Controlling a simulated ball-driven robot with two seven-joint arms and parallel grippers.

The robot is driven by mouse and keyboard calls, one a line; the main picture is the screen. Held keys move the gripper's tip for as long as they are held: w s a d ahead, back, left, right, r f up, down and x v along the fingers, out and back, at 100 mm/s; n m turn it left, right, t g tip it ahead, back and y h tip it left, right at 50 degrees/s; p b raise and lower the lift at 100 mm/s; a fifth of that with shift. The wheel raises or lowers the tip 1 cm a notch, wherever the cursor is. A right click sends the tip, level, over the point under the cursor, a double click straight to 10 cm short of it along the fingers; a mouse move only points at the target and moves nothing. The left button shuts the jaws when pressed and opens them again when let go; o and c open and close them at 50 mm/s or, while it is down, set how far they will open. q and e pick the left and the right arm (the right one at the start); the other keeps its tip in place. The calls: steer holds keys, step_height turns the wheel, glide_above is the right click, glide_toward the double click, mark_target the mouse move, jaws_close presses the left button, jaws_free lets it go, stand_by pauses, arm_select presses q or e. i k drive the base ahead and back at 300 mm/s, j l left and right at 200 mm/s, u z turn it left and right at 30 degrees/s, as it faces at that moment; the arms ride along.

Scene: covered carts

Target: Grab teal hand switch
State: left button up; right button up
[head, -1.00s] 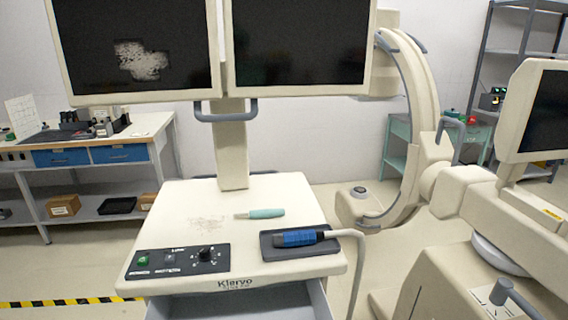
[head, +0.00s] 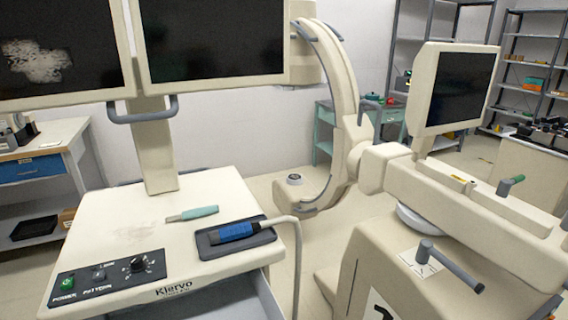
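A slim teal-handled piece with a pale tip (head: 192,214) lies flat on the cream cart top (head: 120,215). It is the teal thing that best fits the hand switch, though its details are too small to tell. Just right of it, a blue handheld piece (head: 237,231) on a grey cable lies in a dark tray (head: 211,250) at the cart's right side. Neither of my grippers is in view.
Two monitors (head: 215,40) stand over the cart. A C-arm machine (head: 465,205) with levers stands to the right. Some floor shows between them.

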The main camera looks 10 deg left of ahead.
mark_target(201, 211)
steer(key=u, duration=1.05)
